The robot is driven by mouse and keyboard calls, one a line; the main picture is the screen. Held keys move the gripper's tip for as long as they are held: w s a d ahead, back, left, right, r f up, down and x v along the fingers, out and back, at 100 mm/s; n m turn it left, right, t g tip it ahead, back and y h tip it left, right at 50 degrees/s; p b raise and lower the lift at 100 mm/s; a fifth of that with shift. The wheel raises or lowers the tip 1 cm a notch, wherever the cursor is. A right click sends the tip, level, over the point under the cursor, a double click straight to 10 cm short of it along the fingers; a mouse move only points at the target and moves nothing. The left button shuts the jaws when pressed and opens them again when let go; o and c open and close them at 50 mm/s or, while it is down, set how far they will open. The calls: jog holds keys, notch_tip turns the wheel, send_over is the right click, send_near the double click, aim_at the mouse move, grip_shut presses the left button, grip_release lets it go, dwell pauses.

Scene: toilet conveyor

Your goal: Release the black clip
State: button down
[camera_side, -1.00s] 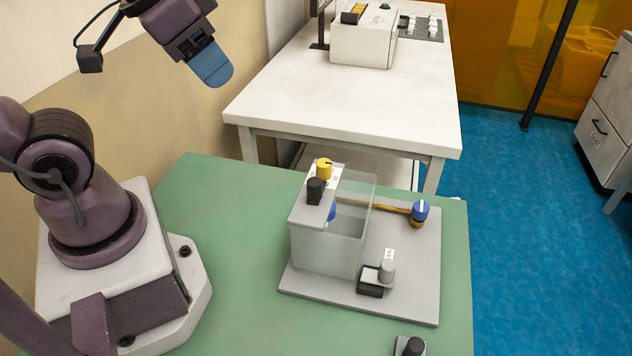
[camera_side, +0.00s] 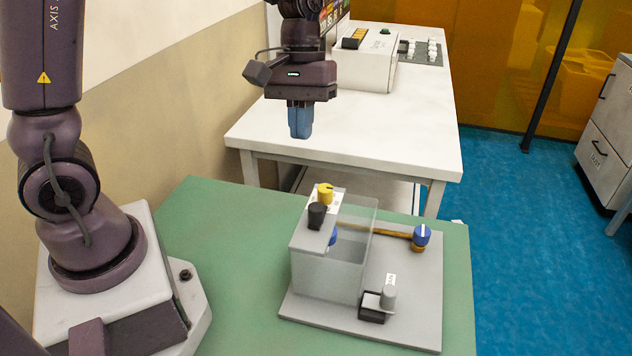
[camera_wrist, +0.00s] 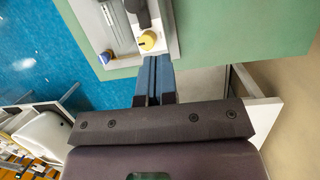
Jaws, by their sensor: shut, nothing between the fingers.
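My gripper (camera_side: 301,135) points down with its blue fingers together and empty. It hangs in the air above and behind the clear box (camera_side: 328,270). On the box's top stand a black knob-like part (camera_side: 317,215) and a yellow knob (camera_side: 325,194). A small black block (camera_side: 372,308) sits against a grey cylinder on the grey plate (camera_side: 415,325); I cannot tell which black part is the clip. In the wrist view, the closed fingers (camera_wrist: 153,60) point toward the yellow knob (camera_wrist: 148,41), with a black part (camera_wrist: 137,8) beyond it. Nothing touches the fingers.
A blue knob (camera_side: 421,235) stands at the end of a brown pipe on the plate. The green table (camera_side: 230,230) is clear left of the plate. A white table (camera_side: 400,140) with a control box (camera_side: 365,70) stands behind.

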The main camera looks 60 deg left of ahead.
aim_at(311, 207)
jog(key=n, duration=0.1)
jog(key=w+n, duration=0.1)
jog(key=w+n+h, duration=0.1)
jog(key=shift+d+r+n+g, duration=0.3)
jog(key=shift+d+n+g, duration=0.1)
jog(key=x, duration=1)
jog(key=shift+d, duration=0.1)
jog(key=shift+s+d, duration=1)
jog(key=shift+d, duration=0.05)
